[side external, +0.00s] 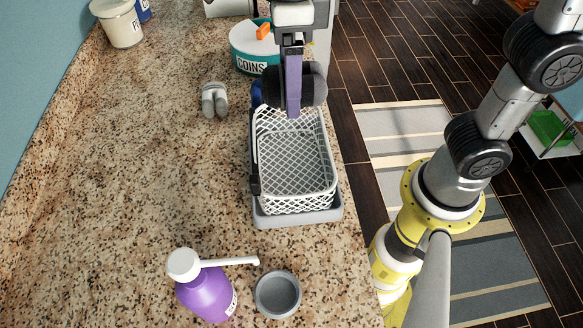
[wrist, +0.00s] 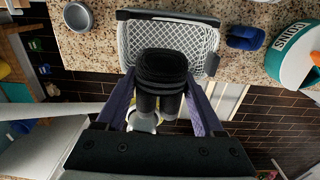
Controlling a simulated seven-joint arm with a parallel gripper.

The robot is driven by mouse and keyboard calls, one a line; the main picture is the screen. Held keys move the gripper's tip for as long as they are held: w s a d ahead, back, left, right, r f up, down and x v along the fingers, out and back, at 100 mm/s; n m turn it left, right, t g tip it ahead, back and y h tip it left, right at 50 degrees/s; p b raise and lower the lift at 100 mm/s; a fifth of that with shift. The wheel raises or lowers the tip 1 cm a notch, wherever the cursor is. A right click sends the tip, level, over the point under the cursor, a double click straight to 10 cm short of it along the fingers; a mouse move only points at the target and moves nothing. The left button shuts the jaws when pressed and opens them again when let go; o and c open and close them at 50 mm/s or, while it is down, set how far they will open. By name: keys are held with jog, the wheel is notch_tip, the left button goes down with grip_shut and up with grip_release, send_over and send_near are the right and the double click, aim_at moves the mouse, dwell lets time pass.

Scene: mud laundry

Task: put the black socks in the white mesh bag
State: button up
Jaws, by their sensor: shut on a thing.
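My gripper (side external: 293,108) is shut on the black socks (side external: 313,86), a dark rolled bundle with a grey stripe. In the wrist view the socks (wrist: 162,68) sit between the two purple fingers. The white mesh bag (side external: 325,165) stands open-topped on the counter, basket-like, with a black bar along its left side. In the side view the socks are above its far end; in the wrist view they overlap the near edge of the mesh bag (wrist: 205,40). The part of the bag behind the socks is hidden.
A grey tray (side external: 300,218) lies under the bag. Blue socks (wrist: 245,38) and a teal COINS tin (side external: 238,60) are beyond it. Grey socks (side external: 214,100) lie left. A purple bottle (side external: 205,297) and grey bowl (side external: 277,295) stand in front. The left counter is mostly clear.

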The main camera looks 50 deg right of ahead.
aim_at(290, 167)
notch_tip(290, 167, down, 19)
jog(key=shift+r, duration=0.15)
dwell(0.4)
jog(key=shift+f, duration=0.2)
jog(key=o, duration=1.4)
jog(key=shift+r, duration=0.1)
notch_tip(290, 167, up, 12)
jog(key=shift+f, duration=0.2)
jog(key=shift+d+r, duration=0.1)
jog(key=shift+r, duration=0.3)
